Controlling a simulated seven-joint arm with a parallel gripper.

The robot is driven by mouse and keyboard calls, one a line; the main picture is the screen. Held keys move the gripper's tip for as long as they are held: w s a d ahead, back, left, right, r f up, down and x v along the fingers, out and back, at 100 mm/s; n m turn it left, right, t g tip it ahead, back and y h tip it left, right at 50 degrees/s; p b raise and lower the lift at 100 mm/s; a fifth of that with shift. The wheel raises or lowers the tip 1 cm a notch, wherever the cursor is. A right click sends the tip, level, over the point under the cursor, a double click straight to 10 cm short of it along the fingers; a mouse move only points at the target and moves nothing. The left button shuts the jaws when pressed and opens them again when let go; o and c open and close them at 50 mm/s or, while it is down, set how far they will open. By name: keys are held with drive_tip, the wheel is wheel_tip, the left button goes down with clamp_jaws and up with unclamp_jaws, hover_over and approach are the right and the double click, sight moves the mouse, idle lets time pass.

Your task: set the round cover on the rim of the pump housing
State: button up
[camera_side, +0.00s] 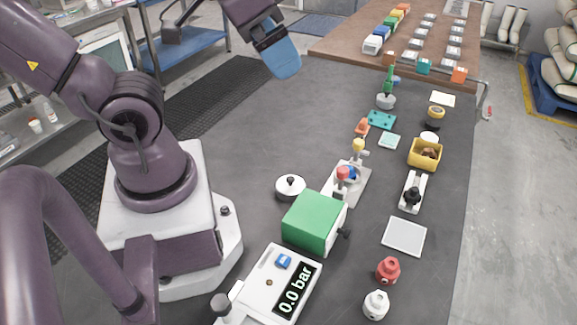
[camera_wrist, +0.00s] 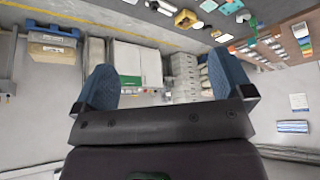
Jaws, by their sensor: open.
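A round white cover with a dark knob (camera_side: 290,186) lies on the dark table, left of the green box, in the side view. I cannot tell which thing is the pump housing; the green box with a white front (camera_side: 315,222) is one large housing-like body near it. My gripper (camera_side: 281,60) is high above the far left part of the table, well away from the cover. Its blue fingers overlap in the side view. In the wrist view my gripper (camera_wrist: 163,82) has its fingers wide apart with nothing between them.
A gauge panel reading 0.0 bar (camera_side: 283,287) stands in front of the green box. Right of it are red (camera_side: 388,270) and white (camera_side: 376,305) knobbed pieces, a white plate (camera_side: 404,237) and a yellow bin (camera_side: 425,154). The table's left middle is clear.

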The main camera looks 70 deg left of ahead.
drive_tip(key=n+g+y, duration=0.1)
drive_tip(key=n+g, duration=0.4)
drive_tip(key=n, duration=1.1)
approach(291, 178)
drive_tip(key=shift+f, duration=2.65)
drive_tip(key=shift+w+a+f, duration=0.1)
drive_tip(key=shift+a+f, duration=0.15)
drive_tip(key=shift+f, duration=0.8)
drive_tip(key=shift+a+f, duration=0.25)
drive_tip(key=shift+f, duration=0.75)
drive_tip(key=shift+w+f, duration=0.1)
drive_tip(key=shift+f, duration=0.4)
